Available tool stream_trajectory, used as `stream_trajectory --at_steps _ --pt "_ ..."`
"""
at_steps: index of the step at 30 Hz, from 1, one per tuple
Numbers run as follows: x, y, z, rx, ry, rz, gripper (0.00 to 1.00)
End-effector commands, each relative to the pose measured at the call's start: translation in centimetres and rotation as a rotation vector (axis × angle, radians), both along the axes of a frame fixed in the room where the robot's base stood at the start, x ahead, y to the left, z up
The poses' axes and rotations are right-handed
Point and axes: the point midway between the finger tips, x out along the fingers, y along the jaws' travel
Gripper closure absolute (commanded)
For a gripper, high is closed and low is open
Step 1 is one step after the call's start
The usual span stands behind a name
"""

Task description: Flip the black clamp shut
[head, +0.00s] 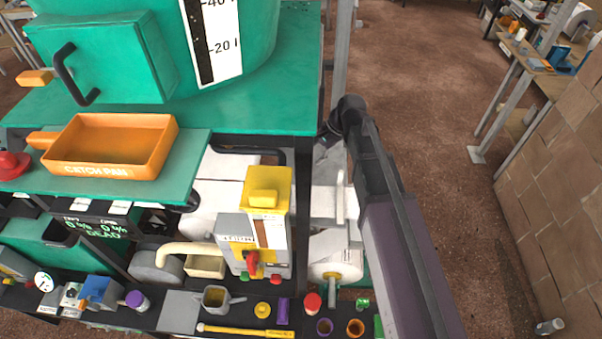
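I cannot pick out the black clamp for sure. A black curved handle (66,77) stands out from the front of a green box on the green tank at the upper left; I cannot tell whether it is the clamp. My arm, dark with a purple side, reaches up from the lower right to a black rounded joint near the right end of the green platform. I cannot make out my gripper or its fingers.
An orange catch pan (108,146) sits on a green shelf (187,165). A grey machine with a yellow hopper (268,181) stands in the middle.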

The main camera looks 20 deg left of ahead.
Motion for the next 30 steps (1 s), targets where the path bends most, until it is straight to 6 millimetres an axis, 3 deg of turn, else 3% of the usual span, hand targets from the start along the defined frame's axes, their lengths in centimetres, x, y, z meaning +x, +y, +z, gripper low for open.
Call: stream_trajectory --at_steps 18,30 --pt "-1.0 2.5 -5.2 0.0 0.0 0.0 0.42" --pt "-1.4 3.4 -6.5 0.0 0.0 -0.001 0.42"
